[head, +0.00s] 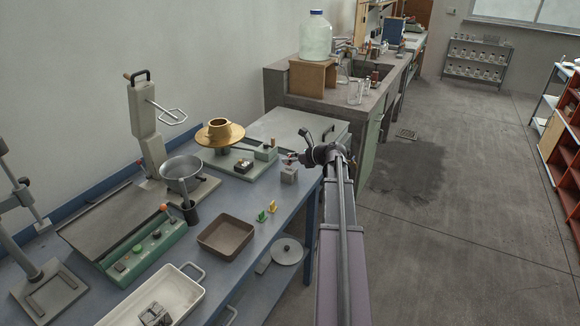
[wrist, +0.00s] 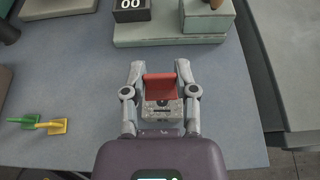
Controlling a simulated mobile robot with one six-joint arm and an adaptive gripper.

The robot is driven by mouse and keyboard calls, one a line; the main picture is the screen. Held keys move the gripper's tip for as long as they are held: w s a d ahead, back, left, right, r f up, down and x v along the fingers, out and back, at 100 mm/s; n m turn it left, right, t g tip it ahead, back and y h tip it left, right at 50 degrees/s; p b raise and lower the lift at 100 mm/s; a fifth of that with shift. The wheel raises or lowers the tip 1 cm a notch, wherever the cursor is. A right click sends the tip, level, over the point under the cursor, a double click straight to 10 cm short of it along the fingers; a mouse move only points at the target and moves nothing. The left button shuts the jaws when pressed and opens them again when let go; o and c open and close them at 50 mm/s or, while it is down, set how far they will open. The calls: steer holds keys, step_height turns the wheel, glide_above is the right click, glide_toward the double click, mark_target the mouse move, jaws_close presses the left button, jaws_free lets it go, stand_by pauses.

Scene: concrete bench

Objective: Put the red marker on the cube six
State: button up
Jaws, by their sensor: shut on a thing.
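The red marker (wrist: 160,87) is between the fingertips of my gripper (wrist: 160,92) in the wrist view; the gripper is shut on it. A grey cube (wrist: 162,112) with dark markings on its face shows just below the marker in that view. In the head view the cube (head: 289,175) stands on the bench near its right edge, with my gripper (head: 291,158) just above it. I cannot tell whether the marker touches the cube, and the cube's number is not readable.
A brown tray (head: 226,252) lies nearer. A device with a black display (head: 244,166) stands left of the cube. The blue bench top around the cube is clear.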

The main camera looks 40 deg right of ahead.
steer(key=shift+f+b, duration=1.05)
steer(key=shift+f, duration=0.25)
steer(key=shift+f, duration=0.15)
steer(key=o, duration=0.7)
steer(key=shift+o, duration=0.2)
steer(key=shift+r, duration=0.2)
steer(key=shift+s+r, duration=0.1)
steer(key=shift+s, duration=0.1)
steer(key=p+v, duration=0.4)
steer(key=v, duration=0.7)
steer(key=shift+s+p, duration=0.2)
steer(key=shift+p, duration=0.1)
steer(key=shift+d+r, duration=0.1)
steer(key=shift+r, duration=0.05)
